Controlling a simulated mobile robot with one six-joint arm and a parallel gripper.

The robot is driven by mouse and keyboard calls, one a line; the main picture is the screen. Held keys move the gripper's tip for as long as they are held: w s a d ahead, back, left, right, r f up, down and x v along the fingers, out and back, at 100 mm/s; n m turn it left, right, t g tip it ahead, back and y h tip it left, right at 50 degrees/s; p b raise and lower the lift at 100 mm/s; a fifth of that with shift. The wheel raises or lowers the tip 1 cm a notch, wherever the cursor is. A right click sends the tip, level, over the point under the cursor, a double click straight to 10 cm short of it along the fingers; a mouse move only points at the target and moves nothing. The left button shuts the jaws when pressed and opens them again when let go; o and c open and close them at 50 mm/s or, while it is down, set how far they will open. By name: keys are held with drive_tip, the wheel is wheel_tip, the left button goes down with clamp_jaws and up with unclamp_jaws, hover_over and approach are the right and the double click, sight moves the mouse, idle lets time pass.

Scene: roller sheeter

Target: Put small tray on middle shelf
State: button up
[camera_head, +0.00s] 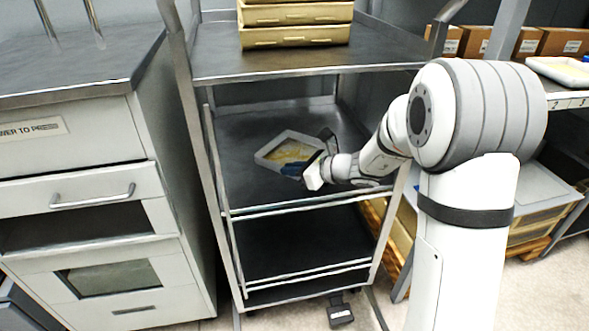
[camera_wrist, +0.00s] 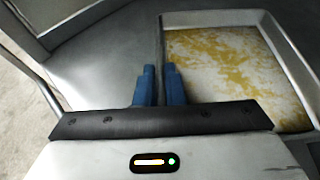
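The small tray (camera_head: 263,156) is pale and shallow with a yellow, patchy residue inside. It is over the middle shelf (camera_head: 235,135) of the metal rack and looks level; I cannot tell whether it rests on the shelf or is just above it. My gripper (camera_head: 303,170) reaches in from the right at the tray's near right side. In the wrist view, the blue fingers (camera_wrist: 160,85) are close together on either side of the rim of the small tray (camera_wrist: 215,18), with the rim between them. The finger contact in the head view is partly hidden.
Stacked tan trays (camera_head: 295,35) stand on the rack's top shelf (camera_head: 215,60). The bottom shelf (camera_head: 300,240) is empty. Rails run along the shelf fronts. A drawer cabinet (camera_head: 75,190) is at left. Boxes (camera_head: 565,42) and containers are at right. The middle shelf has free room around the tray.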

drive_tip(key=o, duration=0.4)
drive_tip(key=shift+c, duration=0.2)
